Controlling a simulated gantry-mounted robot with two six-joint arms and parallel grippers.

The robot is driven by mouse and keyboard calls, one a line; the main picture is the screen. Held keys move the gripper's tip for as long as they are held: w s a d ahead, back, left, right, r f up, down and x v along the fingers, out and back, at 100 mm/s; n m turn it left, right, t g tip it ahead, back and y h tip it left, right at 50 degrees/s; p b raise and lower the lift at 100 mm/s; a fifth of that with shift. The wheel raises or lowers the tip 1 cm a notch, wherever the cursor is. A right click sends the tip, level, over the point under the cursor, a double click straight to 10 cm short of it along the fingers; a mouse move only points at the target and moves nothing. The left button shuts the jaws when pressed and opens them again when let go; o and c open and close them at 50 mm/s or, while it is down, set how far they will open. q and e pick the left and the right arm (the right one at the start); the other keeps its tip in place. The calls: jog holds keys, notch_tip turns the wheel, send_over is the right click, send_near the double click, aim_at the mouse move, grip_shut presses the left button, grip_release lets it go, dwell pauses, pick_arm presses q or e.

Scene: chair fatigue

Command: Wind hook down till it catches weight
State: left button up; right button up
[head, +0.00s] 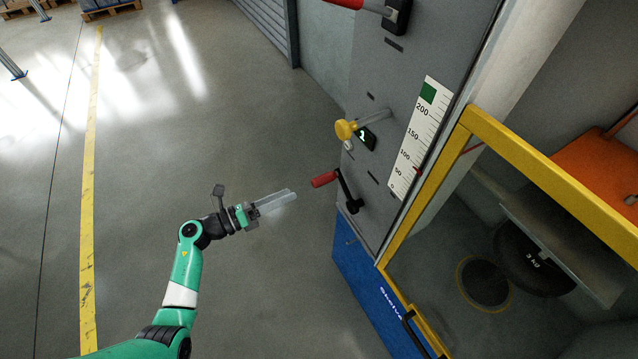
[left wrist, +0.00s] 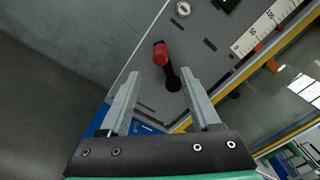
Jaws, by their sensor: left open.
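A crank with a red handle (head: 324,180) and a black arm (head: 348,190) sticks out from the grey panel of a cabinet. It also shows in the left wrist view, where the red handle (left wrist: 161,54) lies beyond and between my fingertips. My left gripper (head: 292,194) is open and empty, left of the handle and apart from it; its two fingers also frame the left wrist view (left wrist: 164,80). A black round weight (head: 522,262) with a marking on it is inside the yellow-framed enclosure at the right. I cannot make out the hook. My right gripper is not in view.
A white scale (head: 421,138) with numbers and a yellow knob (head: 346,130) are on the panel. The yellow frame (head: 550,175) and a blue base (head: 365,285) border the cabinet.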

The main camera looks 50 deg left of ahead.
aim_at(319, 181)
pick_arm(q)
jog(key=b+x, duration=0.3)
jog(key=x, duration=0.7)
jog(key=shift+f, duration=0.1)
jog(key=shift+w+d, duration=0.15)
jog(key=shift+w, duration=0.2)
grip_shut()
dwell(0.6)
